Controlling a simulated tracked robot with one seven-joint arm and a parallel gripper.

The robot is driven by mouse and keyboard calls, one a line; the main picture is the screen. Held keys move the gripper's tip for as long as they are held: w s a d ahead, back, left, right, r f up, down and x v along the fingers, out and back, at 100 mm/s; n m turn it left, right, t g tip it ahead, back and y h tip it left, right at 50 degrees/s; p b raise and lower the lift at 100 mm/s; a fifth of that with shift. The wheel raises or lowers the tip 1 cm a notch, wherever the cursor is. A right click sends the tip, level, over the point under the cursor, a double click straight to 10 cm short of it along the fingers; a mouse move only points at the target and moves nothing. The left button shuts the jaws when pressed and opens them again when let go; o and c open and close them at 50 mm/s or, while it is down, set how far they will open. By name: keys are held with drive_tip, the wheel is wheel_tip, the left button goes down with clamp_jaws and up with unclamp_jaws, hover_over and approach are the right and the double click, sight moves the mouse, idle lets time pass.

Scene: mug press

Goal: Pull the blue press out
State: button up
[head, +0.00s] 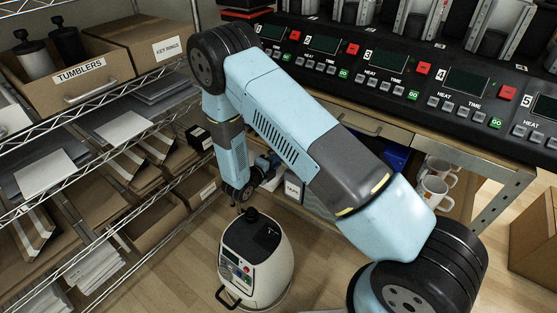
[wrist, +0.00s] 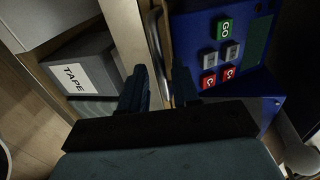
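The blue press (wrist: 262,62) fills the right of the wrist view, its panel showing a green GO button, grey buttons and red buttons. In the head view the blue press (head: 394,156) shows only as a small blue patch under the bench, mostly hidden by my arm. My gripper (wrist: 160,82) is open, its two dark fingers apart to the left of the press's panel. A curved grey metal bar (wrist: 156,45) shows between and beyond the fingers; I cannot tell whether it touches them. In the head view my gripper (head: 264,170) is small and partly hidden near the under-bench shelf.
A grey box labelled TAPE (wrist: 82,78) stands left of my gripper. White mugs (head: 436,182) stand right of the press. A wire rack with bins (head: 100,75) is at left. A white rounded machine (head: 256,262) stands on the floor. The bench with control panels (head: 400,70) is above.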

drive_tip(key=shift+x, duration=1.05)
drive_tip(key=shift+c, duration=0.3)
clamp_jaws()
drive_tip(key=shift+s, duration=0.1)
